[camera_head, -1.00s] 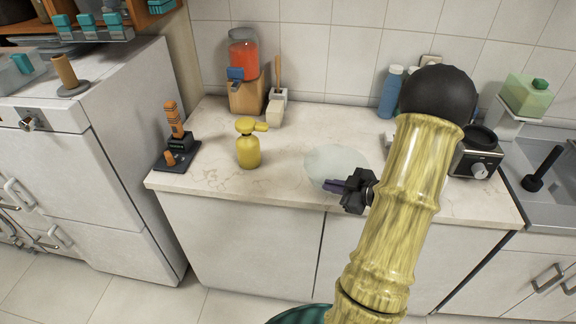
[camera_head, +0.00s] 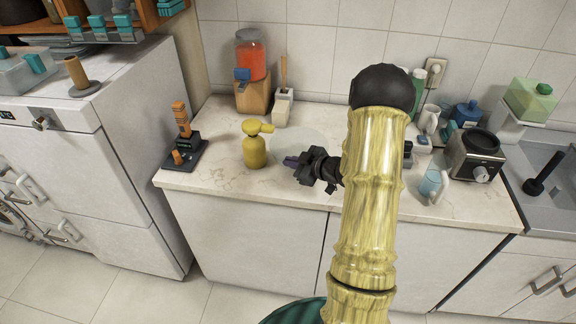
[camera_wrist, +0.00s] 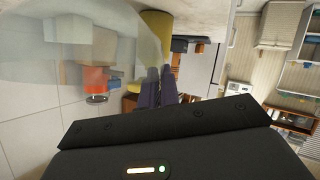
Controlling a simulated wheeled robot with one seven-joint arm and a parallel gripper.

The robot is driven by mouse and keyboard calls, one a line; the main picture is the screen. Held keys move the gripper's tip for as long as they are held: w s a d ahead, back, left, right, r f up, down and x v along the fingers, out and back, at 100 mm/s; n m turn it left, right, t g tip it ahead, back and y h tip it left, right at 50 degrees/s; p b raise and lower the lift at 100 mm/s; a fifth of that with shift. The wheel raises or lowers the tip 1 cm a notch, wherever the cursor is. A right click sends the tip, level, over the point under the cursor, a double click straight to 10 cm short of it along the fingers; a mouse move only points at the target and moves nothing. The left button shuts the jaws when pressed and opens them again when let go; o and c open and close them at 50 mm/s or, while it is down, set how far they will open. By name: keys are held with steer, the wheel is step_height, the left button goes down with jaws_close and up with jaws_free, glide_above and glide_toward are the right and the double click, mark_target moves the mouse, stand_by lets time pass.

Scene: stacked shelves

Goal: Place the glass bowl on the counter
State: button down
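The glass bowl (camera_head: 305,141) is clear and pale, and shows faintly over the counter (camera_head: 225,180), right of the yellow pump bottle. In the wrist view the bowl (camera_wrist: 85,45) fills the upper left as a see-through curve. My gripper (camera_head: 290,161) is at the bowl's near edge, with its purple fingers close together on the rim. The fingers also show in the wrist view (camera_wrist: 160,86), reaching the bowl's edge. I cannot tell whether the bowl's base touches the counter. My arm hides part of the counter to the right.
The yellow pump bottle (camera_head: 254,146) stands close left of the bowl. A dispenser with red contents (camera_head: 251,60) stands at the back wall. An orange-handled dark item (camera_head: 184,135) is at the left end. A toaster (camera_head: 474,158) and a light-blue bottle (camera_head: 431,184) stand to the right.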

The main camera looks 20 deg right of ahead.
steer(key=shift+w, duration=0.15)
steer(key=shift+s+d, duration=0.2)
steer(key=shift+d, duration=0.05)
steer(key=f, duration=0.1)
steer(key=w+a+f+p, duration=0.1)
steer(key=shift+w+a+f, duration=0.1)
steer(key=shift+a+f, duration=0.05)
steer(key=shift+f, duration=0.6)
steer(key=c, duration=1.6)
jaws_free()
steer(key=shift+f, duration=0.1)
